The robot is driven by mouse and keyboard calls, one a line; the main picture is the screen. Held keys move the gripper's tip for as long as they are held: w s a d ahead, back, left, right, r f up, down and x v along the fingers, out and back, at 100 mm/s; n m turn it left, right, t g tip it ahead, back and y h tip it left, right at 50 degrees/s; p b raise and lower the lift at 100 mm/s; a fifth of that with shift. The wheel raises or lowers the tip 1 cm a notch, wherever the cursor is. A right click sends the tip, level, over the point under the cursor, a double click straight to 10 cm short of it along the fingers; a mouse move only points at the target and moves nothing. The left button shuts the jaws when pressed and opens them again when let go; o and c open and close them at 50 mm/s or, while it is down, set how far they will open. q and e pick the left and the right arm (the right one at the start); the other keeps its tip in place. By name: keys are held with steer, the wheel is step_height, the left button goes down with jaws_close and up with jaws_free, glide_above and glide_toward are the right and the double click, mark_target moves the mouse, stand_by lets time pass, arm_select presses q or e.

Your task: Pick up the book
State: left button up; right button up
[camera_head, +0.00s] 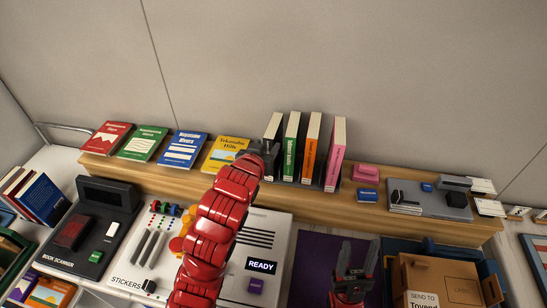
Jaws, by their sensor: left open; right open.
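Several books stand upright in a row on the wooden shelf: a black book (273,135), a green book (291,150), an orange book (311,150) and a pink book (335,155). A red book (107,138), a second green book (151,143), a blue book (184,148) and a yellow book (228,152) lean to their left. The frame does not show which is the task's book. My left gripper (264,156) is open at the black book's lower left; whether its fingers straddle it is unclear. My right gripper (353,262) is open and empty, low above the purple mat's right edge.
The wooden shelf (420,217) runs along the wall. A book scanner (88,230) and a white panel (270,225) lie in front. A purple mat (310,265) is mostly clear. A cardboard box (440,280) sits in a blue bin at the right. A grey tray (445,205) holds small items.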

arm_select(q)
steer(key=x, duration=0.8)
steer(key=shift+w+d+f, duration=0.1)
steer(key=shift+w+f, duration=0.05)
steer(key=shift+w, duration=0.1)
jaws_close()
